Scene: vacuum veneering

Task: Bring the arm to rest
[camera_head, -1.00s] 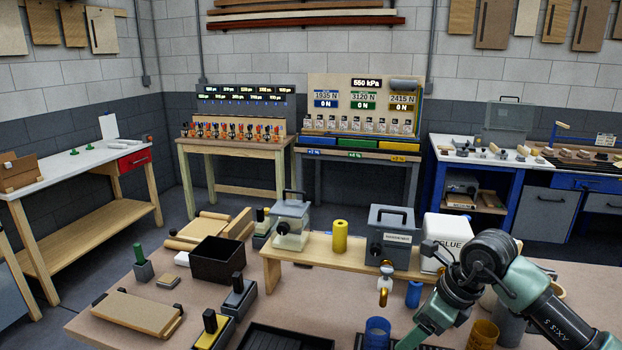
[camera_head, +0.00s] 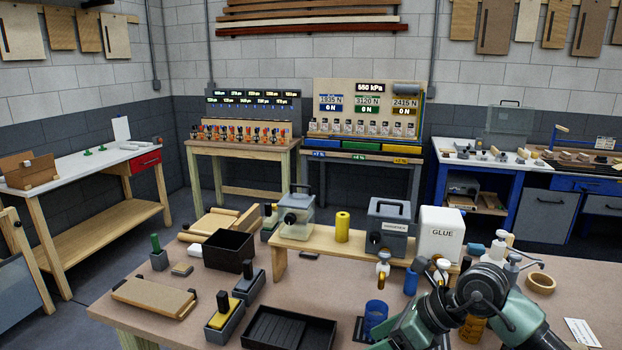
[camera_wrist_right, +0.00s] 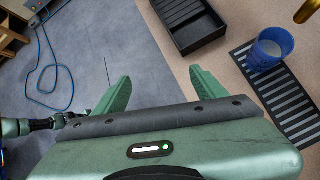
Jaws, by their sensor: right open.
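My right arm (camera_head: 480,290) comes in at the lower right of the head view, bent over the front of the workbench (camera_head: 285,300). Its gripper lies below the picture there. In the right wrist view my right gripper (camera_wrist_right: 160,74) is open, with two green fingers apart and nothing between them. It is over the grey floor beside the bench edge. My left gripper does not show in the head view.
A black tray (camera_head: 280,328) and a blue cup (camera_head: 376,315) stand near my right arm. The cup sits on a slatted mat (camera_wrist_right: 275,97). A white glue container (camera_head: 440,235) stands behind the arm. A blue cable (camera_wrist_right: 50,75) lies on the floor.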

